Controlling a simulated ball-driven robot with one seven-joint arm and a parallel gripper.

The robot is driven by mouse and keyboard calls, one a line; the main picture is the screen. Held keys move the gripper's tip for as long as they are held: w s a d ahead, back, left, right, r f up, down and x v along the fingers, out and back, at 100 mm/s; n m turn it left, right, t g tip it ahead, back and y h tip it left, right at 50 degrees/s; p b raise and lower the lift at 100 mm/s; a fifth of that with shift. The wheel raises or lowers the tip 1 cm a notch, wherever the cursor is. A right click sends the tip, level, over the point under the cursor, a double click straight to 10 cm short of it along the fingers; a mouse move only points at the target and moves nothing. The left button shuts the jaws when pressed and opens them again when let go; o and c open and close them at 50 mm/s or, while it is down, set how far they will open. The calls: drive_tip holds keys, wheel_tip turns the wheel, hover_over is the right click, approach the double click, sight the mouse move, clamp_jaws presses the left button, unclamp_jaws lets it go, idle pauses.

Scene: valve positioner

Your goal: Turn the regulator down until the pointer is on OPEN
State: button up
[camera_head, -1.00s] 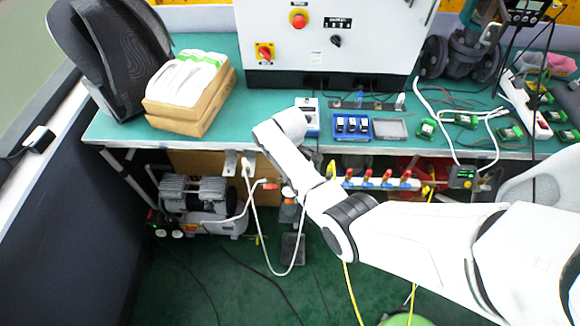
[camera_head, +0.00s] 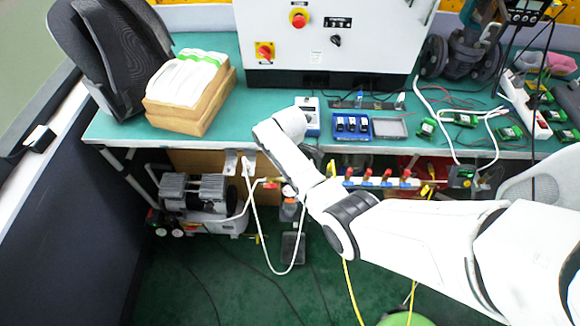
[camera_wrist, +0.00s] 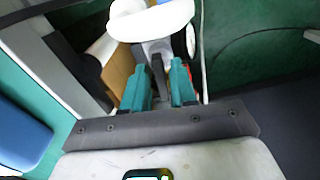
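In the wrist view my gripper (camera_wrist: 168,70) shows two teal fingers with a narrow gap between them. A grey part (camera_wrist: 155,48) lies in line with the gap, and no contact can be made out. Beyond it is a white rounded body (camera_wrist: 152,18), with a white round part with a dark rim (camera_wrist: 190,40) at its right. In the head view my arm reaches to the bench's front edge and my gripper is hidden. A small white fitting (camera_head: 247,163) sits on brackets under that edge, left of my wrist. I cannot make out the regulator's pointer or an OPEN mark.
The teal bench (camera_head: 222,120) carries a white cabinet (camera_head: 375,40), a cardboard box (camera_head: 195,105), a blue tray (camera_head: 351,127) and circuit boards. Below are a compressor (camera_head: 195,200), a manifold with several red-handled valves (camera_head: 385,182) and a hanging white hose (camera_head: 258,235).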

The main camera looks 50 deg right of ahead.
drive_tip(key=shift+o, duration=0.7)
wheel_tip(320, 180, up, 11)
drive_tip(key=shift+f, duration=0.15)
idle(0.4)
drive_tip(key=s+a+m, duration=0.2)
drive_tip(key=s+a, duration=0.2)
drive_tip(key=s, duration=0.4)
drive_tip(key=s+a+m, duration=0.2)
drive_tip(key=s+a, duration=0.3)
drive_tip(key=s, duration=0.4)
drive_tip(key=s+a+m+t, duration=0.1)
drive_tip(key=s+a+m, duration=0.1)
drive_tip(key=s+a, duration=0.3)
drive_tip(key=s, duration=0.4)
drive_tip(key=shift+s+a+r+m, duration=0.2)
drive_tip(key=shift+r+m, duration=0.15)
drive_tip(key=shift+m, duration=0.05)
